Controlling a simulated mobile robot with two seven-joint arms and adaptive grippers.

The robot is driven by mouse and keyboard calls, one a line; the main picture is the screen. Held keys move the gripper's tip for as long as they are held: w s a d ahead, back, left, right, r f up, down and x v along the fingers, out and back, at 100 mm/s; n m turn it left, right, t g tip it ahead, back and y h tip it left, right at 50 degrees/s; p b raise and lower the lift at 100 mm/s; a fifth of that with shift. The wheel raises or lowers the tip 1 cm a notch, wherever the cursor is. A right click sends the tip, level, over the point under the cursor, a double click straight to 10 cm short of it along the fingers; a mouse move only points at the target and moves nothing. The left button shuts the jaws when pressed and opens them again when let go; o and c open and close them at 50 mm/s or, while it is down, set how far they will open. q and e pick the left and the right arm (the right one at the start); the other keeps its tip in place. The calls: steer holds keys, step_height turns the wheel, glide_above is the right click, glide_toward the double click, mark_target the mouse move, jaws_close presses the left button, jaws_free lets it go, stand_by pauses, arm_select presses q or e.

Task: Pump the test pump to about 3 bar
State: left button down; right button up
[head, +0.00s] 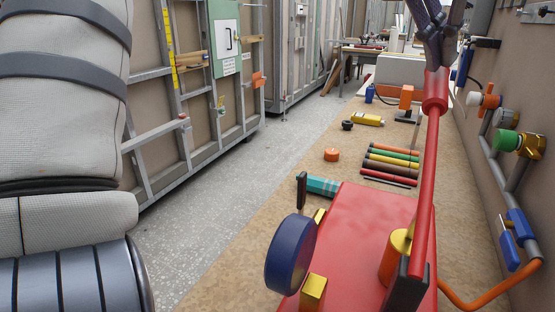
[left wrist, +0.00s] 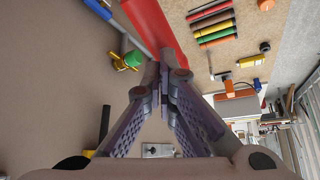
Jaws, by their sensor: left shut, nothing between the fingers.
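The test pump has a red tank (head: 365,225) on the bench, with a yellow-orange cylinder (head: 394,258) at its right. A long red lever (head: 425,185) stands nearly upright and ends in a thicker red grip (head: 435,92). A dark blue round gauge (head: 290,255) is on the tank's near left; its dial and reading are not visible. My left gripper (head: 435,62) is shut and empty at the lever's top end. In the left wrist view the shut fingertips (left wrist: 166,72) are against or just beside the red lever (left wrist: 148,22); contact is unclear. My right gripper is not in view.
Coloured rods (head: 390,160), an orange puck (head: 331,154) and a yellow tool (head: 367,119) lie on the bench beyond the pump. Pipes and valves, one with a green cap (head: 506,141), line the right wall. The floor (head: 225,190) left of the bench is clear.

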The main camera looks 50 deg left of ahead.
arm_select(q)
steer(key=shift+r, duration=0.45)
steer(key=shift+f, duration=0.1)
step_height(320, 180, down, 2)
steer(key=shift+f, duration=0.1)
steer(key=shift+r, duration=1.2)
